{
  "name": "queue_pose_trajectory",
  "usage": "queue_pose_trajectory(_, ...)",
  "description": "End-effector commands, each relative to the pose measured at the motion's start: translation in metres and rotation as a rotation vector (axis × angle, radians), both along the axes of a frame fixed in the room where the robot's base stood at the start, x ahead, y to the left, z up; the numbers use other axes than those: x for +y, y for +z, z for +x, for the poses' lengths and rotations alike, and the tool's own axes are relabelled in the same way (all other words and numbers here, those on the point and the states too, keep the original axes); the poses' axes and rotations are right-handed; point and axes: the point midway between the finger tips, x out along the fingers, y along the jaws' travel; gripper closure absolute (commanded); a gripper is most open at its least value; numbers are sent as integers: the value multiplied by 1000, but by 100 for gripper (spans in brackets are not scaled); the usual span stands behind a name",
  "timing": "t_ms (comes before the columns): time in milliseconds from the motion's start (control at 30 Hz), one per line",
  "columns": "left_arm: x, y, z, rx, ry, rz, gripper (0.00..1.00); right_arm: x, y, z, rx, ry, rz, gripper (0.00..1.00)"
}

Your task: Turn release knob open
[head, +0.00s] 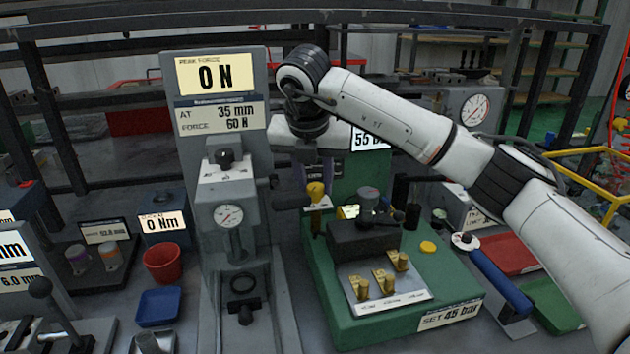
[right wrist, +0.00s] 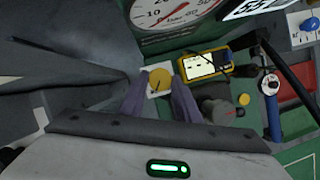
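The likely release knob is a yellow knob (head: 316,190) on the green valve stand (head: 325,275), at its back left. The right wrist view shows its round face (right wrist: 160,78) over a small white plate. My right gripper (head: 316,175) reaches down over it from above. In the right wrist view its two purple fingers (right wrist: 161,95) stand on either side of the knob, with a narrow gap visible; firm contact does not show. A black block (head: 350,240) and brass valves (head: 384,281) sit on the stand. My left gripper is not in view.
A grey press (head: 230,255) reading 0 N stands close left of my right gripper. A yellow-framed meter (right wrist: 200,65) and a grey handwheel (right wrist: 225,110) are near the knob. A blue-handled tool (head: 500,278) and a red tray (head: 510,254) lie to the right.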

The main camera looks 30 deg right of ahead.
Motion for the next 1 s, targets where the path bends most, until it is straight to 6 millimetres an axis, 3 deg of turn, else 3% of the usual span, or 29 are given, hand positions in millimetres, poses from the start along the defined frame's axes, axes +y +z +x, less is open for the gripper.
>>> queue_pose_trajectory(33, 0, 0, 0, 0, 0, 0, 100, 0, 1, 0, -2, -1, 1, 63)
queue_pose_trajectory(100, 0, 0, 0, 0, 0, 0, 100, 0, 1, 0, -2, -1, 1, 52)
queue_pose_trajectory(467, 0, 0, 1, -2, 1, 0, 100, 1, 5, -1, -2, 1, 1, 52)
queue_pose_trajectory(1000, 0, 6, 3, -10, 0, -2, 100, 21, 90, -28, -4, 1, -1, 52)
